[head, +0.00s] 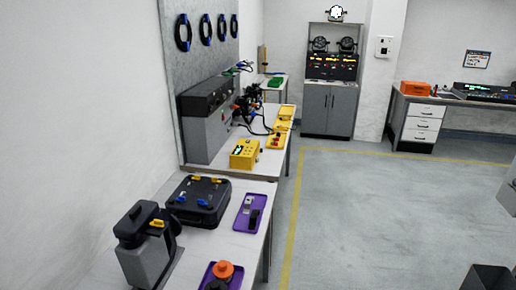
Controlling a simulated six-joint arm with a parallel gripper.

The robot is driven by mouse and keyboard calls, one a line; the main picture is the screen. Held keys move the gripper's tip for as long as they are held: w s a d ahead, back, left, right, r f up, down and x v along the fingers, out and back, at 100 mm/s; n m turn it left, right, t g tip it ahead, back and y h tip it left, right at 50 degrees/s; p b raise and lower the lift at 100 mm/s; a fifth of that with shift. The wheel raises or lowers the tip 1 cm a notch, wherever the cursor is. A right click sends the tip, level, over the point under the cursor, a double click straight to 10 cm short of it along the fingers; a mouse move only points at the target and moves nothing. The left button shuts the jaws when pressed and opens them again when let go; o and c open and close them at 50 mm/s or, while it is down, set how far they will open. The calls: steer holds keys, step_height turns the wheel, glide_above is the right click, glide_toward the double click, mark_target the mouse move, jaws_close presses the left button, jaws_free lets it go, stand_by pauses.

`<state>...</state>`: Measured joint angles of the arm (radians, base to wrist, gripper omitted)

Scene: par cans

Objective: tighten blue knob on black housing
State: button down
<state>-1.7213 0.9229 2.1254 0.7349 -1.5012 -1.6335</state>
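A flat black housing (198,213) lies on the near white bench. Small blue parts (203,202) and yellow parts (195,179) show on its top; they are too small to tell whether any is a knob or how tight it is. A grey device with a black top (145,250) stands closer on the same bench, with a yellow part (157,223) on it. My gripper is not recognisable in the head view, so its place relative to the housing does not show.
A purple tray (268,198) with small items and another purple tray with an orange-topped object (223,271) lie on the near bench. A yellow box (243,154) stands on the bench behind. The floor right of the yellow line (293,225) is mostly clear.

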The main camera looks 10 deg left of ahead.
steer(key=shift+s+a+f, duration=0.1)
steer(key=shift+s+a, duration=0.05)
steer(key=shift+a, duration=0.05)
stand_by(0.7)
steer(key=shift+d+f+b, duration=0.1)
steer(key=shift+f+b, duration=0.35)
steer(key=shift+f, duration=0.55)
stand_by(0.5)
steer(key=shift+d+f, duration=0.15)
steer(key=shift+d, duration=0.05)
stand_by(0.3)
steer(key=shift+s+d, duration=0.5)
steer(key=shift+s, duration=0.3)
steer(key=shift+s+d, duration=0.45)
steer(key=shift+s, duration=0.4)
steer(key=shift+s+d, duration=0.5)
steer(key=shift+s, duration=0.3)
